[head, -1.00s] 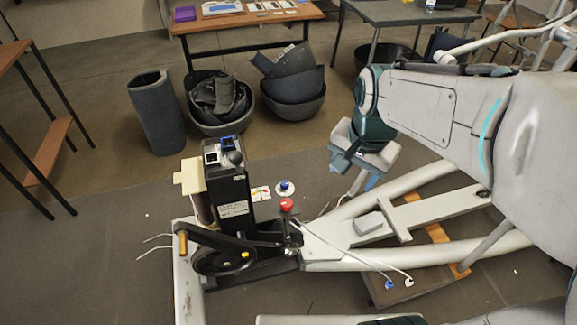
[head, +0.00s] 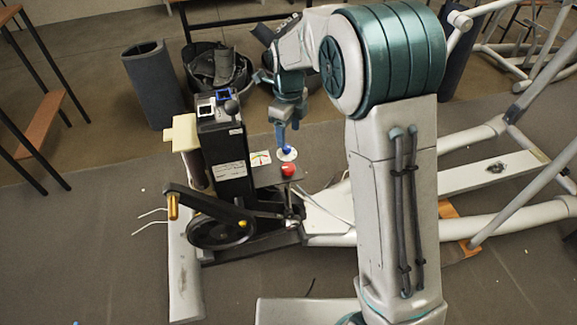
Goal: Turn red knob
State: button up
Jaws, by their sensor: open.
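The red knob (head: 288,169) sits on a small dark plate on the elliptical machine's frame, right of the black upright housing. A blue knob on a white round base (head: 288,154) stands just behind it. My gripper (head: 284,135) points down from above, with blue fingers close to the blue knob, slightly behind the red knob in the picture. I cannot tell whether the fingers touch the blue knob. The red knob is in plain view and nothing grips it. The gap between the fingers is hard to see at this size.
The black housing (head: 222,155) with sockets on top stands left of the knobs. A colored gauge card (head: 260,158) lies beside them. A crank with a black wheel (head: 221,232) is in front. My arm covers the right middle. Bins stand behind; bare floor is at lower left.

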aim_at(288, 166)
notch_tip(288, 166, down, 13)
jog(key=shift+f+b, duration=0.2)
jog(key=shift+b, duration=0.45)
jog(key=c, duration=1)
